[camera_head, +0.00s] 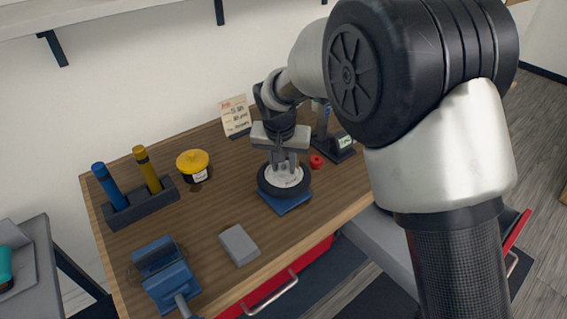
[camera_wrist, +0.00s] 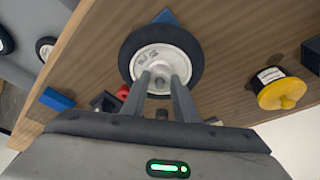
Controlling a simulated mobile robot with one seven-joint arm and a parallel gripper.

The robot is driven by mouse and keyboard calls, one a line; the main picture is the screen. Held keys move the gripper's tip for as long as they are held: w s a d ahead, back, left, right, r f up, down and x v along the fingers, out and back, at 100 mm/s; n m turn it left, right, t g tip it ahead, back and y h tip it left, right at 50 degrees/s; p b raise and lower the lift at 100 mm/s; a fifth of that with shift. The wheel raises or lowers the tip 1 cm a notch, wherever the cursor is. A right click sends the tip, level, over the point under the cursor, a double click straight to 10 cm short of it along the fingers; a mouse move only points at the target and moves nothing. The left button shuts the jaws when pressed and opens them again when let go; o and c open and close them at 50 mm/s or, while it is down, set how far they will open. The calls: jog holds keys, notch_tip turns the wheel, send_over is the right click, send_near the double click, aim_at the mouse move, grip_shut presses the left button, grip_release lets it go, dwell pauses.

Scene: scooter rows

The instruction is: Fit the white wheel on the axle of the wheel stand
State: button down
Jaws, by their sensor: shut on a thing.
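The white wheel (camera_head: 283,175), a white hub in a black tyre, is over the blue wheel stand (camera_head: 293,205) near the table's middle. In the wrist view the wheel (camera_wrist: 127,58) fills the area ahead of the fingers, and a blue corner of the stand (camera_wrist: 165,16) shows past its tyre. My gripper (camera_head: 284,164) points down and is shut at the hub, holding the wheel from above; it also shows in the wrist view (camera_wrist: 166,76). The wheel lies roughly flat. The axle is hidden, so I cannot tell whether the wheel is around it or just above it.
A red cap (camera_head: 316,161) lies right of the wheel. A yellow-topped spool (camera_head: 193,164), a holder with two markers (camera_head: 145,207), a blue vise (camera_head: 165,274) and a grey block (camera_head: 239,245) stand to the left. A dark display stand (camera_head: 336,149) is behind right.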

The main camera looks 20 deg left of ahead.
jog(key=shift+f, duration=0.2)
jog(key=c, duration=1.3)
grip_release()
jog(key=v, duration=1.7)
jog(key=shift+s+r, duration=0.15)
jog(key=shift+r, duration=0.05)
jog(key=shift+d, duration=0.1)
